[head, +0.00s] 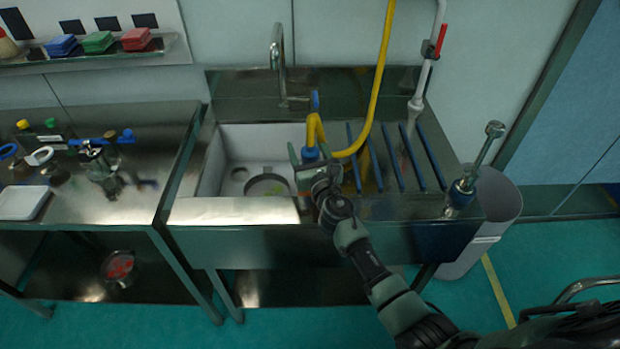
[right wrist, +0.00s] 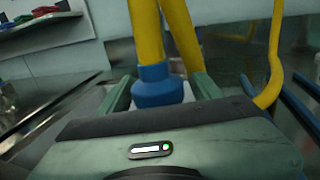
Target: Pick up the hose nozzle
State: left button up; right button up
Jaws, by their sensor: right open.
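The hose nozzle (head: 310,153) is a blue fitting on the end of a yellow hose (head: 380,75). It hangs at the right side of the sink basin. My right gripper (head: 312,160) is open at the nozzle. In the right wrist view, the blue nozzle (right wrist: 157,88) and the hose lie between the two green fingers, with the nozzle's lower end hidden behind the gripper body. I cannot tell whether a finger touches it. My left gripper is not in view.
The steel sink (head: 235,211) holds a round sieve-like pan (head: 267,185). Blue bars (head: 387,157) line the drainboard. A metal rod-like tool (head: 485,150) stands at its right, near a grey bin (head: 497,207). Bottles and a white tray (head: 22,203) occupy the left bench.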

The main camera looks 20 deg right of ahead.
grip_shut()
jog(key=shift+r, duration=0.1)
notch_tip(320, 180, up, 20)
jog(key=p, duration=0.8)
jog(key=shift+p, duration=0.35)
